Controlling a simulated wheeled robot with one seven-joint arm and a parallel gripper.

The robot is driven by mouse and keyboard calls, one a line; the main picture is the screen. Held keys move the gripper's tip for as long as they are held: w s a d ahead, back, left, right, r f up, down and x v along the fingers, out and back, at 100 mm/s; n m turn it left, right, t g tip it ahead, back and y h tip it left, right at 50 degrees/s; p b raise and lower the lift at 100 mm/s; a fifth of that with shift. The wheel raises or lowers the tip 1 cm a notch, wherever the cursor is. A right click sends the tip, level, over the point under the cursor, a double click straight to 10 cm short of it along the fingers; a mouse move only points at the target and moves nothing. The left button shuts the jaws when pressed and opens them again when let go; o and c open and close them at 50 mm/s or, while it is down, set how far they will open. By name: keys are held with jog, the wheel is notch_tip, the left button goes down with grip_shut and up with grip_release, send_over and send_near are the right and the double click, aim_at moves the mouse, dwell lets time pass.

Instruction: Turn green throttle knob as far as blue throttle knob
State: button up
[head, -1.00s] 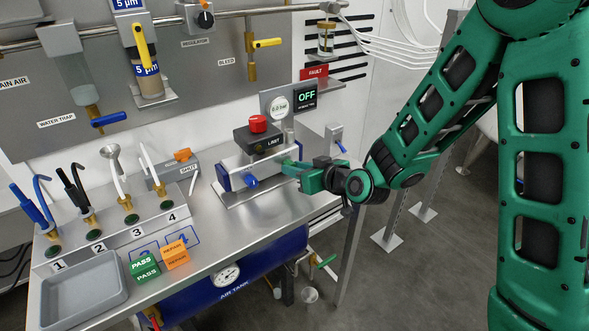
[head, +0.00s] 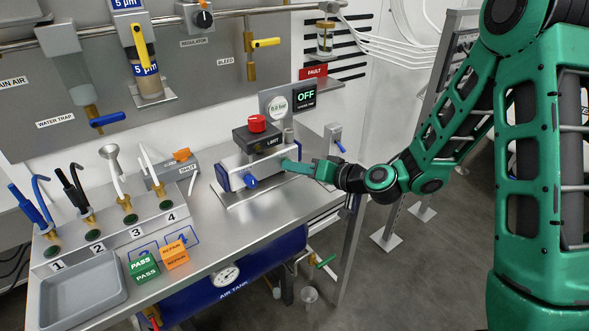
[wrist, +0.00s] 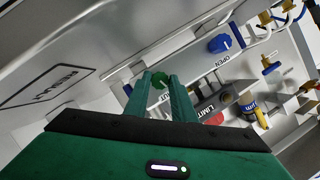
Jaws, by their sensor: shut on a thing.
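The green throttle knob (wrist: 159,78) shows between my gripper's fingertips (wrist: 158,88) in the wrist view. My gripper (head: 291,167) is shut on it at the right side of the metal block (head: 258,167) on the bench. The fingers largely hide the green knob in the head view. The blue throttle knob (head: 251,182) sits on the block's front left and is untouched. It also shows in the wrist view (wrist: 220,44), with a pale pointer mark, beside the word OPEN. I cannot tell how the two knobs' angles compare.
A black LIMIT box with a red button (head: 257,123) stands on top of the block. A gauge and an OFF display (head: 305,96) are behind it. A grey tray (head: 82,290) and PASS and REPAIR blocks lie at the left.

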jog(key=shift+w+d+f+m+y, duration=0.15)
jog(key=shift+m+y, duration=0.15)
jog(key=shift+m, duration=0.3)
jog(key=shift+d+r+m+y, duration=0.1)
jog(key=shift+m+y, duration=0.2)
jog(key=shift+m, duration=0.3)
jog(key=o, duration=1.1)
jog(key=shift+c, duration=0.2)
jog(key=shift+a, duration=0.1)
